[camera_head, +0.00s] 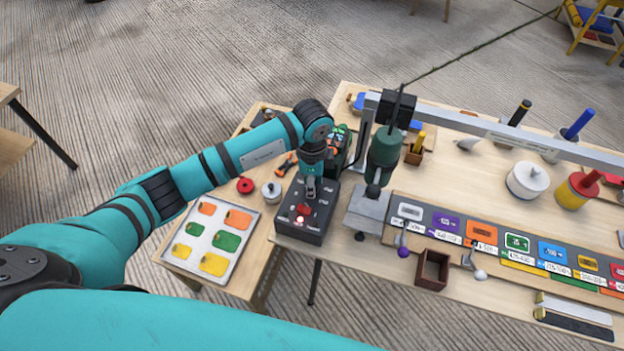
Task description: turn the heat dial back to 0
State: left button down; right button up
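A black control box (316,230) stands at the left end of the long wooden table. A red dial (304,209) is on its top face; its scale marks are too small to read. My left arm reaches in from the left, and my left gripper (311,190) points down over the box, just behind the dial in the picture. The fingers look close to the box top, but I cannot tell whether they touch anything or how far apart they are. My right gripper is out of view.
Right of the box, a dark green tool (384,150) hangs above a grey metal block (368,210). A tray of coloured patches (212,238) lies on the left table. A labelled sample board (460,232) and a small brown box (432,268) lie to the right.

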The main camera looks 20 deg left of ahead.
pick_arm(q)
jog(key=shift+r+n+p, duration=0.1)
jog(key=shift+n+p, duration=0.2)
jog(key=shift+n, duration=0.6)
jog(key=shift+w, duration=0.1)
jog(key=c, duration=0.9)
grip_release()
jog(key=shift+c, duration=0.2)
jog(key=shift+r, duration=0.1)
notch_tip(320, 180, up, 12)
jog(key=shift+f, duration=0.2)
